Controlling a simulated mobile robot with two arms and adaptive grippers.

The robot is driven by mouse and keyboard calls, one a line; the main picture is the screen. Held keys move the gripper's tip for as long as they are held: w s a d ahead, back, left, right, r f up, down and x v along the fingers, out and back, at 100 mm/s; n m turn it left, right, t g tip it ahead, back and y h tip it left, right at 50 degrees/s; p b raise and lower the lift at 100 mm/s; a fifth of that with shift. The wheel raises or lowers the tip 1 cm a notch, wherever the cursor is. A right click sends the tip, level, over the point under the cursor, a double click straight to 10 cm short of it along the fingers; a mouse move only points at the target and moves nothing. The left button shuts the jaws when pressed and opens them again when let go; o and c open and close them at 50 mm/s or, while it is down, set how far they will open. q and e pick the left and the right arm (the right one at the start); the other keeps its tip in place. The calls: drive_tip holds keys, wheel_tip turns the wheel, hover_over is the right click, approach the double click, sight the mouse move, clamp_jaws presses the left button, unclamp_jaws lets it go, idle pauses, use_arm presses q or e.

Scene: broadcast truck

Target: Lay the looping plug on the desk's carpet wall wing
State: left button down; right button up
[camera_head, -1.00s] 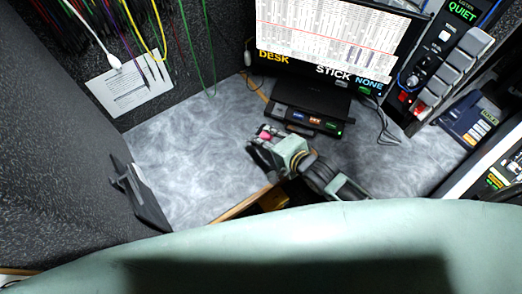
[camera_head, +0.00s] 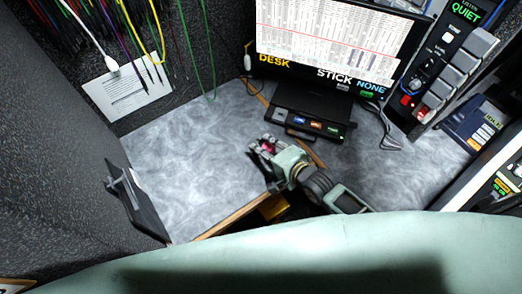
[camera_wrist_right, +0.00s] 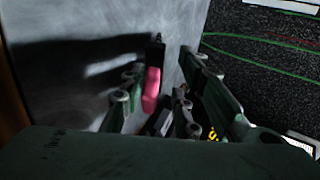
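A small pink plug (camera_wrist_right: 152,88) with a dark tip lies between the fingers of my right gripper (camera_wrist_right: 160,92) in the right wrist view. My right gripper (camera_head: 264,147) appears shut on it, and a bit of pink shows between the fingers in the head view. It hangs over the grey marbled desk, near its front wooden edge. The left part of the desk (camera_head: 185,150), beside the carpeted wall (camera_head: 60,130), is bare. How far the plug is above the surface is hard to tell. My left gripper is not in view.
A monitor (camera_head: 330,45) stands at the back, with a black button box (camera_head: 308,122) before it. A dark flat panel (camera_head: 138,200) stands at the desk's left edge. Cables hang above a printed sheet (camera_head: 125,95). A blue phone (camera_head: 472,125) sits at right.

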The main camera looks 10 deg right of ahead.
drive_tip(key=p+v, duration=0.6)
drive_tip(key=v, duration=0.1)
drive_tip(key=shift+r, duration=0.15)
drive_tip(key=shift+s+d+r, duration=0.1)
drive_tip(key=shift+s+r, duration=0.05)
drive_tip(key=shift+s, duration=0.1)
drive_tip(key=shift+s+d, duration=0.1)
drive_tip(key=shift+s, duration=0.1)
drive_tip(key=shift+p, duration=0.35)
wheel_tip(320, 180, up, 7)
drive_tip(key=s+d+p, duration=0.1)
drive_tip(key=s+p, duration=0.1)
drive_tip(key=p, duration=0.6)
drive_tip(key=shift+r, duration=0.15)
drive_tip(key=shift+s, duration=0.15)
